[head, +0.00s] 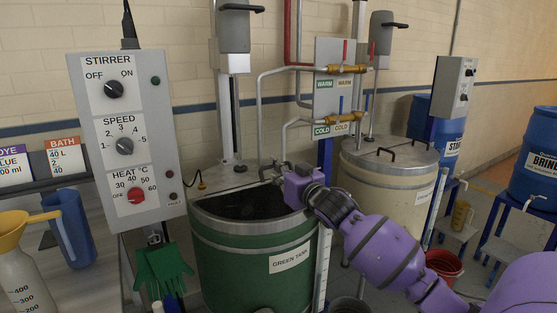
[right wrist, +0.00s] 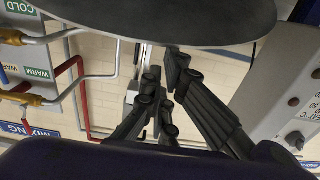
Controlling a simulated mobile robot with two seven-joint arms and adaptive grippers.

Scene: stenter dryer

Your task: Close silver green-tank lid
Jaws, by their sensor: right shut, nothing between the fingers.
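The green tank (head: 255,262) stands low in the middle of the head view. Its front half is a dark opening (head: 240,203); a grey silver top surface (head: 215,180) shows behind it, and I cannot tell how the lid is hinged. My right gripper (head: 282,172) is at the tank's back right rim, partly hidden by its own wrist. In the right wrist view its dark fingers (right wrist: 164,85) are shut and empty. A large grey rounded plate (right wrist: 170,18), perhaps the lid, fills the top there; contact cannot be told. My left gripper is not in view.
A control box (head: 122,130) stands left of the tank. A dispenser post (head: 232,75) and pipes with brass valves (head: 345,69) rise behind. A cream tank (head: 385,190) stands close on the right, with a red bucket (head: 445,265) farther right.

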